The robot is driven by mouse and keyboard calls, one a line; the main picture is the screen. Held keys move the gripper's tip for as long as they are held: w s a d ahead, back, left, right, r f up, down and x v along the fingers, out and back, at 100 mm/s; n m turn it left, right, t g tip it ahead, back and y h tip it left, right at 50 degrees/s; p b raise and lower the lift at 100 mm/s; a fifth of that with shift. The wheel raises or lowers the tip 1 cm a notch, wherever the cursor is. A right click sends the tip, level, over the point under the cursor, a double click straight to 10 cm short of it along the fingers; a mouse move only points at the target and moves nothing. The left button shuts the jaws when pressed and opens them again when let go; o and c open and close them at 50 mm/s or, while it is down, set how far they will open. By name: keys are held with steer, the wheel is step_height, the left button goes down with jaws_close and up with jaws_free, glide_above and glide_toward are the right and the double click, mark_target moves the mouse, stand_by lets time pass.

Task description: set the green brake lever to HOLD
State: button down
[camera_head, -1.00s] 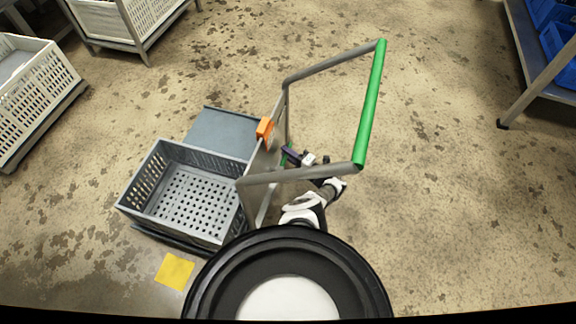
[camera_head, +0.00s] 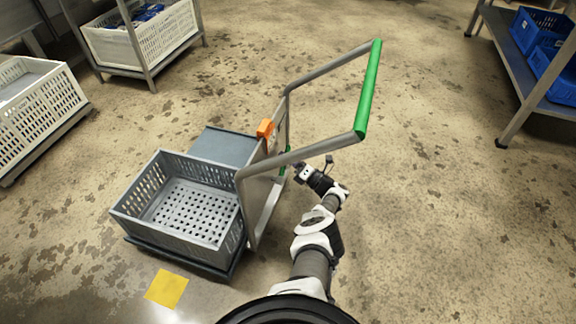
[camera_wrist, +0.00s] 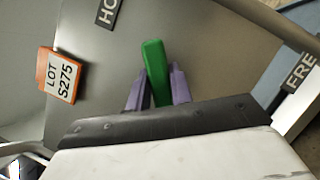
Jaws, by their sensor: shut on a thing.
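The green brake lever (camera_wrist: 156,75) stands on the grey panel of the cart, between the purple fingers of my gripper (camera_wrist: 158,88) in the wrist view. My gripper is shut on it. The lever points up and slightly left, between a partly cut-off "HO" label (camera_wrist: 107,12) at the upper left and a partly cut-off "FRE" label (camera_wrist: 300,74) at the right. In the head view my gripper (camera_head: 296,172) is at the handle side of the cart panel, and only a little green of the lever shows there.
The cart has a tall grey frame with a green handle bar (camera_head: 369,90) above my arm. A grey crate (camera_head: 150,225) sits on its deck. An orange block labelled LOT S275 (camera_wrist: 60,75) is on the panel. Racks stand at upper left and right. The floor at right is clear.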

steer(key=shift+s+a+r+n+g+y, duration=0.15)
steer(key=shift+s+r+n+y, duration=0.15)
steer(key=shift+n, duration=0.45)
steer(key=shift+s+r+n+g+y, duration=0.2)
steer(key=shift+r+n+y, duration=0.15)
steer(key=shift+n, duration=0.4)
steer(key=c, duration=1.2)
jaws_free()
steer(key=shift+c, duration=0.2)
steer(key=b+v, duration=0.1)
steer(key=v, duration=1.2)
steer(key=shift+s+d+f, duration=0.15)
steer(key=shift+s+d, duration=0.1)
steer(key=shift+s, duration=0.05)
